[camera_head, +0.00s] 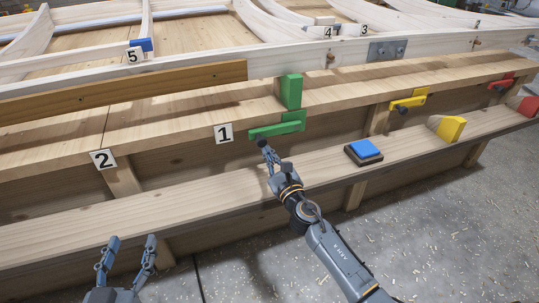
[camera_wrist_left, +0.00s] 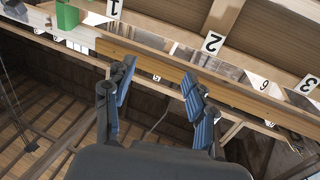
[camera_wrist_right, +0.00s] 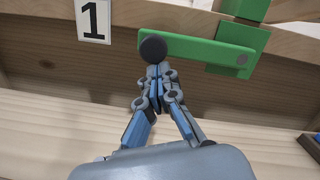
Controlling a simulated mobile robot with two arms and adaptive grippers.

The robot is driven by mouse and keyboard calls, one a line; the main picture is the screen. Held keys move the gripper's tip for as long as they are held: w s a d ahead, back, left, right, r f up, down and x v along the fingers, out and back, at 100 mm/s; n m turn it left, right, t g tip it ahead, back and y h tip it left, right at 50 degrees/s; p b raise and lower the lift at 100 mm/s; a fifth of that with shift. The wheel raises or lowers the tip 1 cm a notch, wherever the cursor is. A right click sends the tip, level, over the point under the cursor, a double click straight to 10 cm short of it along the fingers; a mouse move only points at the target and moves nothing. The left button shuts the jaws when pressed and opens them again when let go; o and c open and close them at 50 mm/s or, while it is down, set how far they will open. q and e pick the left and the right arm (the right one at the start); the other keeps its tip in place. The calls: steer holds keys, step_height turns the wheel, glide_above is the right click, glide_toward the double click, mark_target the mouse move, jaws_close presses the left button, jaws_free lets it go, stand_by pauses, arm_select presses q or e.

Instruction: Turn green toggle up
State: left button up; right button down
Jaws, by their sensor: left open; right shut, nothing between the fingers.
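The green toggle (camera_head: 280,126) is a flat bar on the front face of the wooden beam, right of the label 1. It lies nearly level, its left end slightly lower in the head view. In the right wrist view the green toggle (camera_wrist_right: 190,50) has a round dark knob (camera_wrist_right: 153,48) at its left end. My right gripper (camera_head: 268,152) is shut and empty, its fingertips just below the knob; I cannot tell whether they touch it. The right gripper (camera_wrist_right: 158,68) partly overlaps the knob's lower edge there. My left gripper (camera_head: 131,242) is open and empty at the lower left, away from the toggle.
A green block (camera_head: 290,91) stands on the beam above the toggle. A yellow toggle (camera_head: 408,101) and a red toggle (camera_head: 501,85) sit farther right. A blue button (camera_head: 363,152) and a yellow wedge (camera_head: 452,129) are on the lower shelf (camera_head: 210,192). Left of the right gripper, the shelf is clear.

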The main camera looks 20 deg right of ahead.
mark_target(270, 134)
arm_select(q)
steer(key=s+a+f+g+y+p, duration=0.25)
steer(key=s+f+g, duration=0.4)
steer(key=f, duration=0.35)
steer(key=s+a+f+g+y+p, duration=0.1)
steer(key=s+a+f+g+p, duration=0.1)
steer(key=s+g, duration=0.25)
steer(key=s+a+f+g+p, duration=0.1)
steer(key=s+a+g+p, duration=0.15)
steer(key=s, duration=0.35)
steer(key=s+f+g+p, duration=0.1)
steer(key=f+p, duration=0.3)
steer(key=f, duration=0.8)
steer(key=s+f+p, duration=0.3)
steer(key=f, duration=1)
steer(key=shift+s+n+g+p, duration=0.3)
steer(key=shift+s+g+p, duration=0.05)
arm_select(e)
steer(key=d+r+m+h, duration=0.1)
steer(key=d+r+m, duration=0.3)
steer(key=r+m, duration=0.3)
steer(key=d+r+m+h, duration=0.2)
steer(key=d+r+m, duration=0.2)
steer(key=m, duration=0.9)
steer(key=shift+w+d+r+g, duration=0.15)
steer(key=shift+d+r+g, duration=0.2)
steer(key=shift+r, duration=1.15)
